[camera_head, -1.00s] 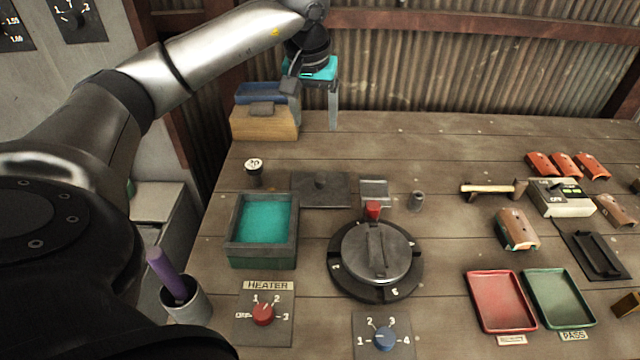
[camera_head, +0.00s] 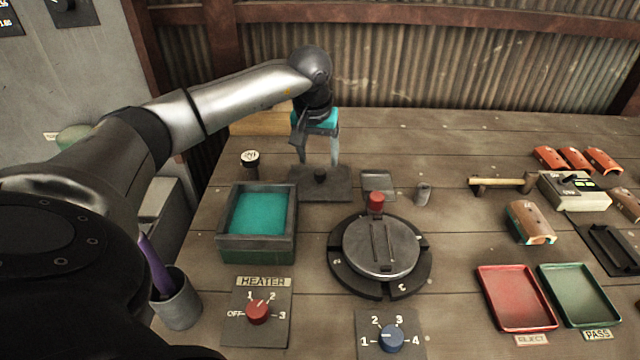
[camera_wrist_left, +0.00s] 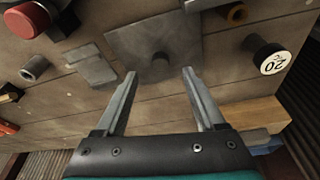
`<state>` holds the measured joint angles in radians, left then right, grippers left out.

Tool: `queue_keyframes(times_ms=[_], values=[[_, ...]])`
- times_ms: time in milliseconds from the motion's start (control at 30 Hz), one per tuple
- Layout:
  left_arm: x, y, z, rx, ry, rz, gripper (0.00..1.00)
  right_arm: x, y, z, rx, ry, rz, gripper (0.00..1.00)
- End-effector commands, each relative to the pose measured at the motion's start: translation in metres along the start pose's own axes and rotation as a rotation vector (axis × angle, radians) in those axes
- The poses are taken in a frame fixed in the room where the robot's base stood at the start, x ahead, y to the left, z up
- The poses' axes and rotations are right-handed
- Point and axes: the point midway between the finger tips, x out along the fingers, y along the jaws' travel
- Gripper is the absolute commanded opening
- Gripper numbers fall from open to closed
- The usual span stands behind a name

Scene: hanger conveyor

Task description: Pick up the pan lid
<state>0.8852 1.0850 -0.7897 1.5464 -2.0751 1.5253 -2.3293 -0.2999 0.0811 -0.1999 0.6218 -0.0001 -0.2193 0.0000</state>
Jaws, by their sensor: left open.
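The pan lid (camera_head: 340,190) is a flat dark square plate with a small dark knob (camera_head: 320,176) in its middle. It lies on the bench behind the square pan (camera_head: 257,247) with teal contents. My left gripper (camera_head: 318,162) points down over the lid, open, with its fingers to either side of the knob in the picture. In the left wrist view the lid (camera_wrist_left: 185,38) and its knob (camera_wrist_left: 160,60) show ahead of the open fingers (camera_wrist_left: 159,74). The knob is not gripped. My right gripper is not in view.
A dark cylinder with a white top (camera_head: 250,164) stands left of the lid. A small metal plate (camera_head: 378,184) and a short grey cylinder (camera_head: 423,194) are to its right. A round turntable (camera_head: 340,272) with a red knob stands in front. A wooden block (camera_head: 262,120) is behind.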

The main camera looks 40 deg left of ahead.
Motion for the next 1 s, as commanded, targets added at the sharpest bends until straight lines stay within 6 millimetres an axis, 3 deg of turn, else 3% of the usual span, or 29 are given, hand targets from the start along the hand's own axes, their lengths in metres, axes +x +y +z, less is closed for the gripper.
queue_keyframes(times_ms=[167, 400, 733, 1000], values=[[0.013, 0.0, 0.0, -0.001, -0.002, 0.0, 0.71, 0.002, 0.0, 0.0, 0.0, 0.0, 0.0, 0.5], [0.049, 0.0, -0.002, -0.001, -0.003, -0.001, 0.71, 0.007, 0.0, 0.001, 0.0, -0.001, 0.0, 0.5], [0.055, 0.0, -0.003, 0.0, 0.0, 0.0, 0.71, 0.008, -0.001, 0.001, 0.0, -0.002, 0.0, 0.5], [0.055, 0.0, -0.003, 0.0, 0.0, 0.0, 0.42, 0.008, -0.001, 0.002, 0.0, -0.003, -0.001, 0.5]])
